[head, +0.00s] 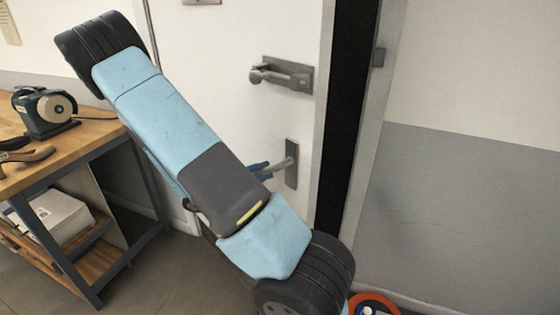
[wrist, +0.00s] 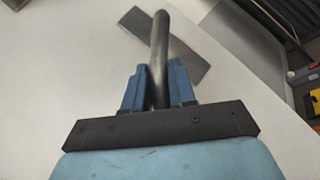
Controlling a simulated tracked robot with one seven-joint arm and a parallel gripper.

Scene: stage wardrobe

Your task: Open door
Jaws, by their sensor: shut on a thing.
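The white door (head: 232,115) stands ajar, with a dark gap (head: 347,120) between its right edge and the frame (head: 382,110). A grey lever handle on a plate (head: 299,76) sits higher on the door. A lower grey handle (head: 283,164) has its own upright plate (head: 291,172). My gripper (head: 264,169) is at this lower handle, partly hidden behind my arm. In the wrist view, the blue fingers of my gripper (wrist: 159,88) are shut on the grey bar of the handle (wrist: 160,45), one on each side.
A wooden workbench (head: 75,140) with a dark green machine (head: 45,110) stands at the left, with a white box (head: 55,217) on its lower shelf. A grey and white wall (head: 470,190) is at the right. An orange-rimmed round object (head: 375,303) shows at the bottom.

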